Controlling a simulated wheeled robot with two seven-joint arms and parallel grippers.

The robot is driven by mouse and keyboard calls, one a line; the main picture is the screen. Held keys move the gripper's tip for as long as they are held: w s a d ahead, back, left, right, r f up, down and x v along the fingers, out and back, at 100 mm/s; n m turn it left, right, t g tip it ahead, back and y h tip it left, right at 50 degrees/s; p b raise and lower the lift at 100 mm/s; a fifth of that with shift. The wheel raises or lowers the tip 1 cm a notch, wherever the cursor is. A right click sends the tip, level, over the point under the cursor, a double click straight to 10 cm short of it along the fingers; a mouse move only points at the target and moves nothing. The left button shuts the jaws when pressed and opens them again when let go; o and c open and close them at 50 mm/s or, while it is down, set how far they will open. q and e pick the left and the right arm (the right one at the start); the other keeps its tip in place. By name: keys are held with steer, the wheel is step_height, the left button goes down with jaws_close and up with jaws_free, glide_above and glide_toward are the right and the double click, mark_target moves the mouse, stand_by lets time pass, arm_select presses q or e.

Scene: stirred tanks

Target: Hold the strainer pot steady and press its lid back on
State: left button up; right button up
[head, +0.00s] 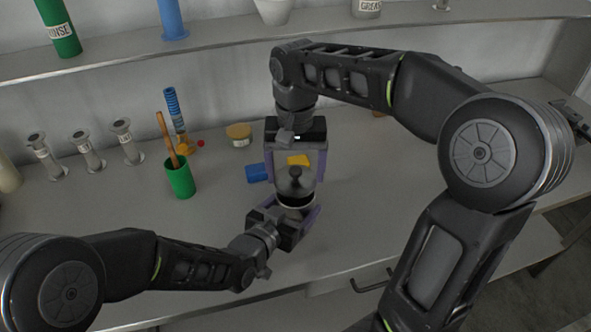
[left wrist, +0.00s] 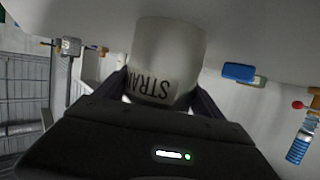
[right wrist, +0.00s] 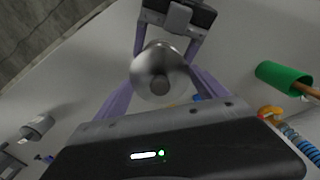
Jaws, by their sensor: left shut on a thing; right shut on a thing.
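The strainer pot (head: 297,203) is a pale pot near the front middle of the bench. Its label, partly readable as "STRA", shows on the pot in the left wrist view (left wrist: 165,50). My left gripper (head: 299,211) is shut on the pot from the front. The grey metal lid (head: 295,184) with a dark knob is directly above the pot; it also shows in the right wrist view (right wrist: 158,75). My right gripper (head: 295,178) reaches down from behind and is shut on the lid. A dark band shows between lid and pot; I cannot tell whether they touch.
A blue block (head: 257,173) and a yellow block (head: 299,160) lie just behind the pot. A green cup (head: 180,178) with a wooden-handled tool stands left. A tan-lidded jar (head: 239,135) and several metal stands are farther back. The bench right of the pot is clear.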

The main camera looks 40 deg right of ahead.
mark_target(296, 180)
stand_by(0.5)
steer(key=shift+w+r, duration=0.2)
steer(key=shift+r, duration=0.25)
steer(key=n, duration=0.1)
steer(key=r+n, duration=0.1)
steer(key=n, duration=0.2)
steer(key=shift+r+n, duration=0.3)
steer(key=shift+n, duration=0.1)
steer(key=n, duration=0.3)
steer(key=shift+r+n, duration=0.4)
steer(key=n, duration=0.3)
steer(key=shift+s+r, duration=0.1)
steer(key=shift+s, duration=0.1)
steer(key=shift+f, duration=3.2)
steer(key=shift+f, duration=0.15)
